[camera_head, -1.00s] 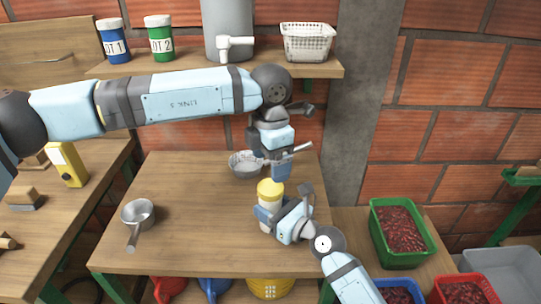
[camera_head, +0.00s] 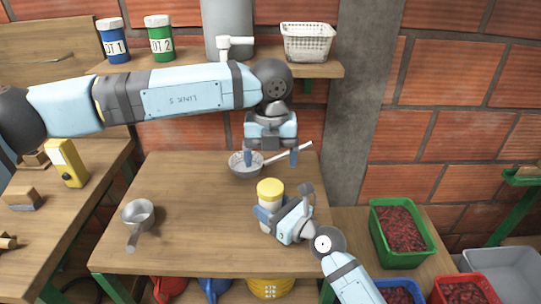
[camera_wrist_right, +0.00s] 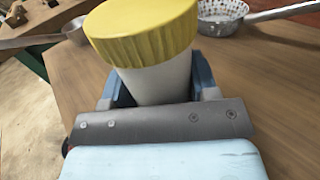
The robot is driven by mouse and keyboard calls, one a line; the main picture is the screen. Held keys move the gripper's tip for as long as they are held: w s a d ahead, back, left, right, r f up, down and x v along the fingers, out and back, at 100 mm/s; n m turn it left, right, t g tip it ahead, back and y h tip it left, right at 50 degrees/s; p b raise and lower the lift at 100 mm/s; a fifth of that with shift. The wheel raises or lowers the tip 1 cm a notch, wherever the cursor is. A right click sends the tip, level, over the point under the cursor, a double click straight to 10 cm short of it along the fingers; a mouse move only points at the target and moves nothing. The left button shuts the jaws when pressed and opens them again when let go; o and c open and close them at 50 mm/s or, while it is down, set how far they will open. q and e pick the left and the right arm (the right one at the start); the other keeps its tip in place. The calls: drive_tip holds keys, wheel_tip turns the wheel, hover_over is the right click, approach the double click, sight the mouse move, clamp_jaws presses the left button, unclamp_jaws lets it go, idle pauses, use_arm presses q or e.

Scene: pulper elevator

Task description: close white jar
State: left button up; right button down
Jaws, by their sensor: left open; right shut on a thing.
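The white jar (camera_head: 268,212) stands on the wooden table with its yellow lid (camera_head: 270,187) on top; whether the lid is fully tight cannot be told. My right gripper (camera_head: 268,216) is shut around the jar's body from the right. In the right wrist view, the jar (camera_wrist_right: 157,82) sits between the blue fingers, below the yellow lid (camera_wrist_right: 142,28). My left gripper (camera_head: 271,160) is open and empty, its fingers pointing down above the table, higher and farther back than the lid.
A strainer-like pan (camera_head: 246,164) lies behind the jar, close to my left gripper's fingers. A metal pot (camera_head: 138,213) stands at the table's left. The shelf (camera_head: 190,68) runs behind my left arm. The table's middle (camera_head: 195,215) is clear.

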sight(270, 187)
use_arm(q)
drive_tip(key=shift+f, duration=0.1)
drive_tip(key=shift+f, duration=3.95)
drive_tip(key=shift+c, duration=0.5)
drive_tip(key=c, duration=0.8)
drive_tip(key=m, duration=0.5)
drive_tip(key=shift+c, duration=0.3)
drive_tip(key=m, duration=1.6)
drive_tip(key=o, duration=1)
